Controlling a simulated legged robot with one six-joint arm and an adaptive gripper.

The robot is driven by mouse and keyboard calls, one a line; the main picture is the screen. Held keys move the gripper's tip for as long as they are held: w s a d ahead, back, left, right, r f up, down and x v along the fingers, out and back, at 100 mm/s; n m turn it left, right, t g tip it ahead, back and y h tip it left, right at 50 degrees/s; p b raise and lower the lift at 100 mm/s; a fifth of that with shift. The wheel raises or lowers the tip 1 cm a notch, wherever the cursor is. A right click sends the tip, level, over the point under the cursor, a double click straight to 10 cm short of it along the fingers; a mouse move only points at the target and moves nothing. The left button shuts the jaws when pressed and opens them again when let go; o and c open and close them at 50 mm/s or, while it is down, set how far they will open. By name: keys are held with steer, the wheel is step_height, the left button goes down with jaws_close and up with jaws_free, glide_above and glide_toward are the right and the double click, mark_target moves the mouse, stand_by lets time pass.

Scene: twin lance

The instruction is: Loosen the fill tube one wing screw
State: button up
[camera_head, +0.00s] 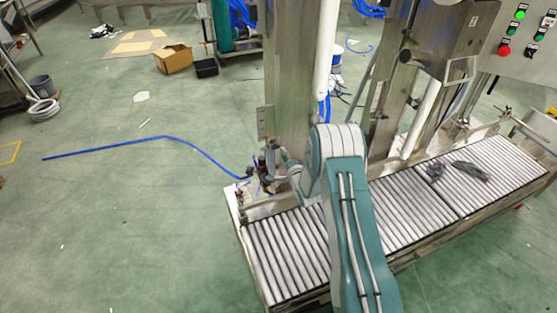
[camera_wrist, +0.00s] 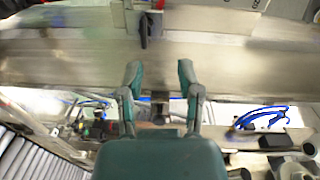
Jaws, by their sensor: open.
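My gripper (camera_wrist: 160,75) is open and empty in the wrist view, its two green fingers apart in front of a broad steel column (camera_wrist: 240,65). A small dark fitting (camera_wrist: 143,28) shows on the metal just beyond the fingertips, slightly left of the middle. I cannot tell whether it is the wing screw. In the head view a white tube (camera_head: 326,45) runs down beside the near steel column (camera_head: 290,75), and another white tube (camera_head: 422,120) slants down farther right.
A roller conveyor (camera_head: 283,250) runs below the columns, with a dark bundle (camera_head: 470,170) on its rollers. A control panel (camera_head: 525,40) with coloured buttons is at the upper right. A blue hose (camera_head: 120,147) lies on the green floor. The left floor is mostly clear.

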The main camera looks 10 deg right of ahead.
mark_target(276, 148)
steer(key=shift+m, duration=0.4)
steer(key=shift+w+a+f, duration=0.25)
steer(key=shift+w+f, duration=0.15)
steer(key=shift+w, duration=0.65)
steer(key=shift+w+a+f, duration=0.3)
steer(key=shift+w+f, duration=0.1)
steer(key=shift+w, duration=0.7)
steer(key=shift+w+a+f, duration=0.25)
steer(key=shift+w+f, duration=0.15)
steer(key=shift+w, duration=0.65)
steer(key=shift+a, duration=0.1)
jaws_close()
